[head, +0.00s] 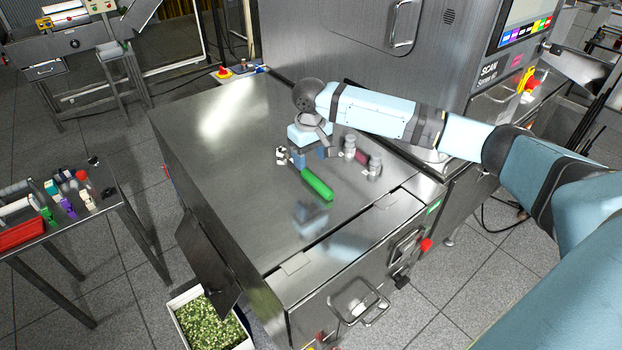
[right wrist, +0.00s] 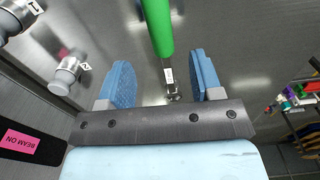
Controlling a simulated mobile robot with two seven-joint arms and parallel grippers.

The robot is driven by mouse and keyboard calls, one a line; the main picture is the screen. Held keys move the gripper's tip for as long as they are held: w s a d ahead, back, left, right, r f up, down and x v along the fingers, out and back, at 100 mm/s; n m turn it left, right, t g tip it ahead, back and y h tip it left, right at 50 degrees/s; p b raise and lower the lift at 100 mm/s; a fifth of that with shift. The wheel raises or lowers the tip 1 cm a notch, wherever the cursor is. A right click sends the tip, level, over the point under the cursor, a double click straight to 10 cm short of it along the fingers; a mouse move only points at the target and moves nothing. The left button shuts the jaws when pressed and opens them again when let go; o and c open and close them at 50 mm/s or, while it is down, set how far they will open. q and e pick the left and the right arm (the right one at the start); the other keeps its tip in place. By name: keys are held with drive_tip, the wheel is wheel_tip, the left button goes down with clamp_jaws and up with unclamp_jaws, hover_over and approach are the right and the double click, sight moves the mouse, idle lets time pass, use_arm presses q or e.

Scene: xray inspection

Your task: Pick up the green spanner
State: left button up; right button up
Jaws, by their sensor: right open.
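The green spanner (head: 317,185) lies on the steel table top (head: 230,150), its green handle pointing toward the front right. In the right wrist view its green handle (right wrist: 158,25) runs down from the top edge to a metal end. My right gripper (head: 312,155) is over the far end of the spanner, fingers pointing down. In the wrist view the blue fingers of the right gripper (right wrist: 160,78) are wide apart, with the spanner's metal part showing between them, touching neither. Whether the fingers reach the table is unclear. My left gripper is not in view.
Two metal cylinders with number labels stand right of the gripper, one farther back (head: 349,146) and one nearer (head: 374,165). A dark red item (head: 361,156) lies between them. The scanner cabinet (head: 345,40) rises behind. The table's left half is clear. A side table (head: 60,225) holds several items.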

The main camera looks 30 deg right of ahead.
sight(311, 175)
drive_tip(key=shift+s+f, duration=0.15)
drive_tip(key=shift+f, duration=1.4)
drive_tip(key=shift+s+f, duration=0.15)
drive_tip(key=shift+f, duration=1.35)
clamp_jaws()
